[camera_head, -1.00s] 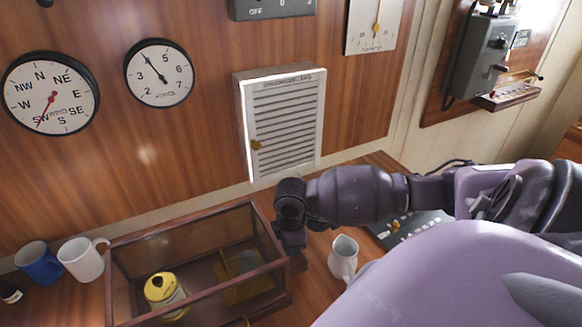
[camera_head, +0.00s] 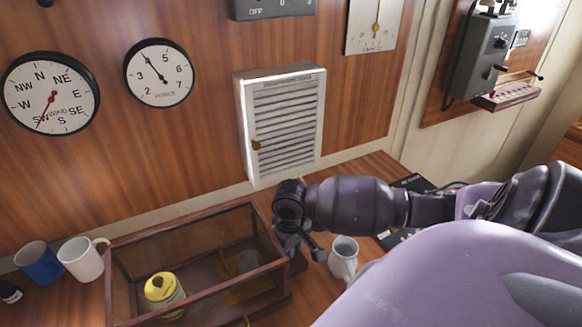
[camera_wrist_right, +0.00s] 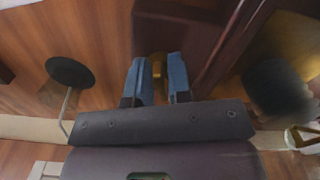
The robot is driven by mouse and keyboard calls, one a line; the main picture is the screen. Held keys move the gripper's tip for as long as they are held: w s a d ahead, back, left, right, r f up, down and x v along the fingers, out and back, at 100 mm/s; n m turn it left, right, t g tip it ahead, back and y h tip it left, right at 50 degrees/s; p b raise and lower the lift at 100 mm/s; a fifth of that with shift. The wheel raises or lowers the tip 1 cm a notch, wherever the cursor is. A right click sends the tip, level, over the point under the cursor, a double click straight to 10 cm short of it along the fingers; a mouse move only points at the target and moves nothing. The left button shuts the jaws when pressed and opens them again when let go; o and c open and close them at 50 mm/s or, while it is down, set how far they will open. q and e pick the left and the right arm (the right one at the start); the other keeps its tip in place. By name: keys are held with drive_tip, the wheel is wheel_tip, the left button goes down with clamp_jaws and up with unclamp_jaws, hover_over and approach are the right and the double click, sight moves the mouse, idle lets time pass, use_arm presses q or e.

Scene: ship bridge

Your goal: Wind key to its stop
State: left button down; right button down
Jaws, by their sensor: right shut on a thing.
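A glass-sided case with a dark wooden frame (camera_head: 180,222) stands on the desk, with a yellow-topped drum (camera_head: 163,288) inside. My right gripper (camera_head: 293,243) points down at the right end of the case. In the right wrist view its two blue finger pads (camera_wrist_right: 158,80) are shut on a small brass piece, which appears to be the key (camera_wrist_right: 158,66). A dark red-brown surface lies just beyond it. The fingers hide most of the key, and its angle cannot be told. My left gripper is not in view.
A white mug (camera_head: 343,258) stands close to the right of my gripper. A blue mug (camera_head: 38,264) and another white mug (camera_head: 82,260) stand left of the case. A white louvred box (camera_head: 283,125) is on the wall behind. A black panel lies partly behind my arm.

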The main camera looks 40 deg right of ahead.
drive_tip(key=m, duration=0.5)
drive_tip(key=shift+a, duration=0.1)
idle(0.4)
drive_tip(key=shift+w, duration=0.1)
drive_tip(key=c, duration=1.2)
unclamp_jaws()
